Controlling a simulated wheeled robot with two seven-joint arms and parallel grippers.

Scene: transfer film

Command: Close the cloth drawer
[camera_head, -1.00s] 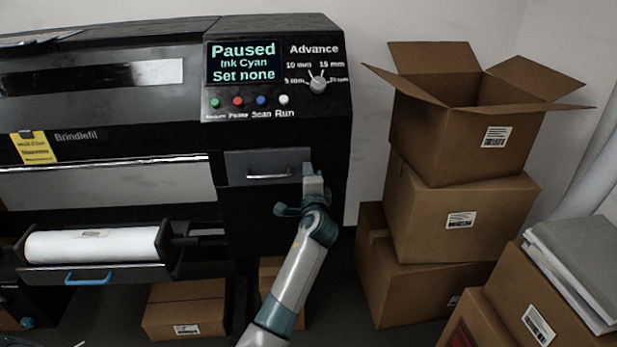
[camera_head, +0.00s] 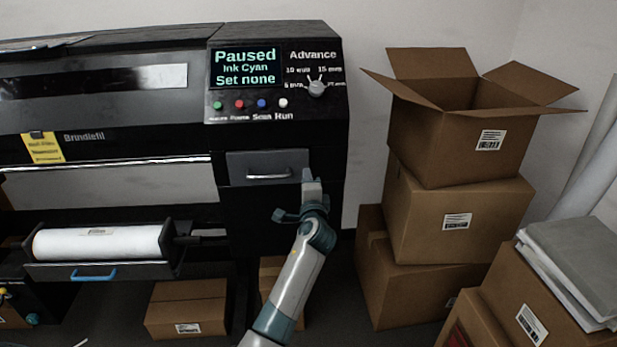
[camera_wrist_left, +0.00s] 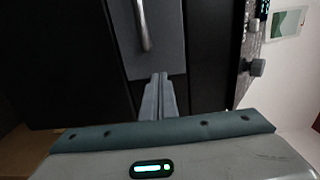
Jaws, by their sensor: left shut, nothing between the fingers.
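A grey drawer front (camera_head: 240,166) with a silver bar handle (camera_head: 269,176) sits in the black printer body below the control panel. I see no label on it and cannot tell how far it stands out. It also shows in the left wrist view (camera_wrist_left: 168,40), with its handle (camera_wrist_left: 142,25) upright in that picture. My left gripper (camera_head: 309,178) is shut and empty, near the drawer front's right edge. In the left wrist view its fingertips (camera_wrist_left: 158,80) meet the edge of the drawer front; I cannot tell if they touch it. My right gripper is out of view.
A white roll (camera_head: 98,243) lies in a holder above a panel with a blue handle (camera_head: 93,274) at the left. Stacked cardboard boxes (camera_head: 460,215) stand right of the printer, the top one open. A small box (camera_head: 187,308) is on the floor.

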